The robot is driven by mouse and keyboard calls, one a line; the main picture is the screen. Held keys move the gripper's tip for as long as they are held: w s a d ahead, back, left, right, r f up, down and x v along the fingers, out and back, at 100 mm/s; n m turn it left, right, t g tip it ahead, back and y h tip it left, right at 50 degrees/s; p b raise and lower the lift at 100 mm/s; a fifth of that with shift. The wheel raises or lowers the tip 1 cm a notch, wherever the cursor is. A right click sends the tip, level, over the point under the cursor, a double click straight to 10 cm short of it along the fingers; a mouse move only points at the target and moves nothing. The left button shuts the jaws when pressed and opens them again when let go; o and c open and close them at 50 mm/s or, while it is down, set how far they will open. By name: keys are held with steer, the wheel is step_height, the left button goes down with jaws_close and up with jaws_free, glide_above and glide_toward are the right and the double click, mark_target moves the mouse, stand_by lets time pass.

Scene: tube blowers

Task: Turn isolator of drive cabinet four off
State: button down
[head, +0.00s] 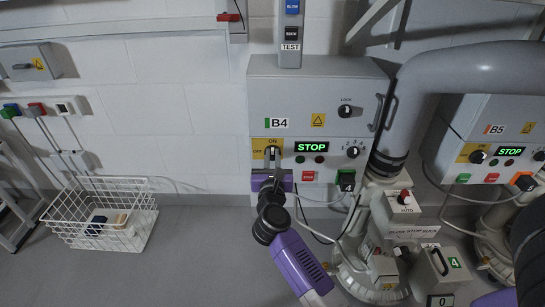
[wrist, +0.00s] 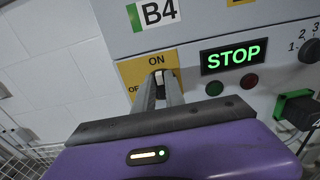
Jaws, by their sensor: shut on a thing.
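The drive cabinet marked B4 (head: 219,93) is a grey box on the wall. Its isolator sits on a yellow plate (head: 259,154) marked OFF at the left and ON at the top, left of the green STOP display (head: 311,147). The plate also shows in the wrist view (wrist: 131,70). My gripper (head: 272,155) is at the isolator, its fingers (wrist: 160,87) shut on the handle (wrist: 159,78). The handle seems to point up toward ON. The fingers hide most of it and part of the OFF label.
A selector marked 1, 2, 3 (head: 353,152) and a LOCK key switch (head: 345,111) are on the same cabinet. A grey duct (head: 470,70) and cabinet B5 (head: 490,130) stand at the right. A white wire basket (head: 100,215) is on the floor at the left.

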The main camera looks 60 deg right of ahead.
steer(key=shift+w+r+n+p, duration=0.2)
steer(key=shift+n+p, duration=0.6)
steer(key=shift+p, duration=0.45)
steer(key=shift+w+a+f+n+p, duration=0.2)
steer(key=shift+f+n+p, duration=0.15)
steer(key=shift+n+p, duration=2.05)
steer(key=shift+w+a+f+n+p, duration=0.2)
steer(key=shift+f+n+p, duration=0.2)
steer(key=shift+n+p, duration=2)
steer(key=shift+w+a+f+n+p, duration=0.1)
steer(key=shift+w+f+n+p, duration=0.2)
steer(key=shift+n+p, duration=2.1)
steer(key=shift+s+f+n+b, duration=0.1)
steer(key=shift+n+b, duration=0.75)
steer(key=shift+n, duration=0.25)
steer(key=c, duration=1.4)
jaws_free()
